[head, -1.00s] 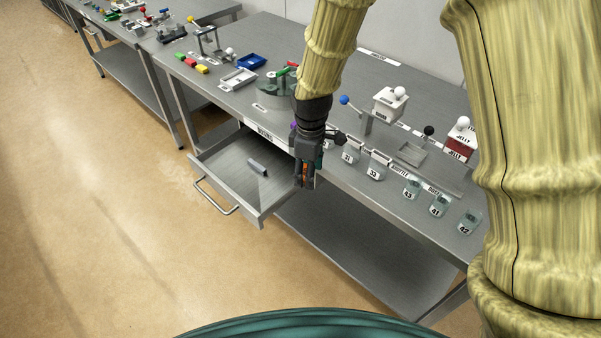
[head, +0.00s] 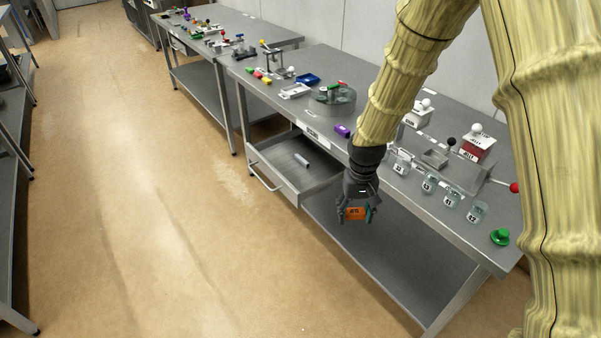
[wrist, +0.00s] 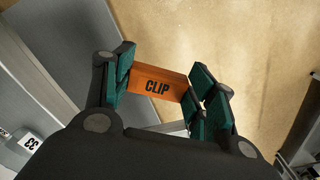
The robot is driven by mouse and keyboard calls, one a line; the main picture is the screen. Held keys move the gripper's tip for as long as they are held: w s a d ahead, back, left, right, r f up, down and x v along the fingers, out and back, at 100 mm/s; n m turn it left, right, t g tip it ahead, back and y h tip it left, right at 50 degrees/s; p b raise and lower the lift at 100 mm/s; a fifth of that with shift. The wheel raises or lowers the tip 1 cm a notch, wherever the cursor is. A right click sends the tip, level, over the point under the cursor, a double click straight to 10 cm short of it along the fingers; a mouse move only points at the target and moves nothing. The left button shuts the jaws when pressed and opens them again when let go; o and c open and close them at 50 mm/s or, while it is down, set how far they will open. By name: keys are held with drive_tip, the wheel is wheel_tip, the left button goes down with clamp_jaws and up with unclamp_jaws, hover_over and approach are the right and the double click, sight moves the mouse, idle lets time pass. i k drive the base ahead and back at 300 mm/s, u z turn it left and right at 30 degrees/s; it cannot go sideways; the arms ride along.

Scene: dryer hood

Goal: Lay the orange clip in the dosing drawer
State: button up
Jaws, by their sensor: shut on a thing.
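The orange clip (head: 355,213) is a small block held between the fingers of my gripper (head: 357,212). The wrist view shows the clip (wrist: 158,86) with the word CLIP on it, between the green pads of my gripper (wrist: 162,90). The dosing drawer (head: 277,181) is pulled out from the front of the bench, with a small grey-violet bar (head: 301,160) lying in it. My gripper is in front of the bench, to the right of the drawer in the head view, and the clip is clear of the drawer.
The bench top (head: 370,160) carries labelled jars (head: 428,184), a purple block (head: 342,131), a round grey-green fixture (head: 333,98) and a red-fronted box (head: 477,148). A green knob (head: 500,237) is at the bench's near end. A lower shelf (head: 390,245) runs underneath. The floor in front is clear.

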sight(319, 178)
drive_tip(key=u, duration=0.5)
drive_tip(key=k, duration=0.55)
drive_tip(key=u, duration=1)
drive_tip(key=i, duration=2.45)
drive_tip(key=z, duration=1.45)
drive_tip(key=i, duration=0.8)
drive_tip(key=z, duration=0.85)
